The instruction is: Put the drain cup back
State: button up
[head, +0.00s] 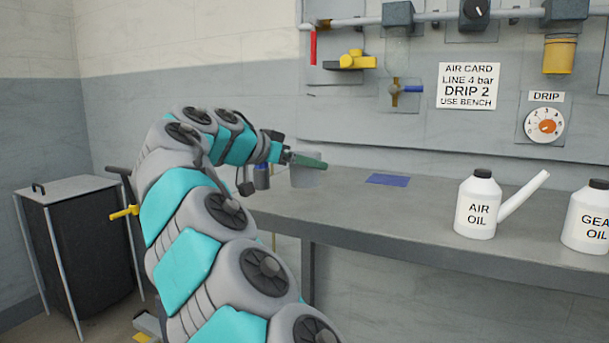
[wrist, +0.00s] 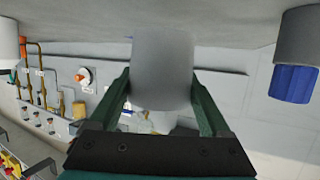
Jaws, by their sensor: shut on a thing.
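A pale grey cup (head: 303,180), which looks like the drain cup, is at my gripper (head: 312,162) near the left end of the bench. It looks upright in the head view. In the wrist view, my green fingers are shut on either side of the grey cup (wrist: 162,70). Its inside is hidden, and I cannot tell whether it touches the bench.
A blue patch (head: 388,180) marks the bench (head: 400,215). Oil cans (head: 478,207) stand right. A black bin (head: 75,240) stands left.

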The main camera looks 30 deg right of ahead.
aim_at(295, 172)
jog(key=shift+f, duration=1.6)
jog(key=shift+f, duration=0.1)
jog(key=o, duration=1.1)
jog(key=shift+c, duration=0.2)
jog(key=shift+r, duration=0.2)
jog(key=v, duration=1.2)
jog(key=shift+s+b, duration=0.1)
jog(key=shift+b, duration=0.2)
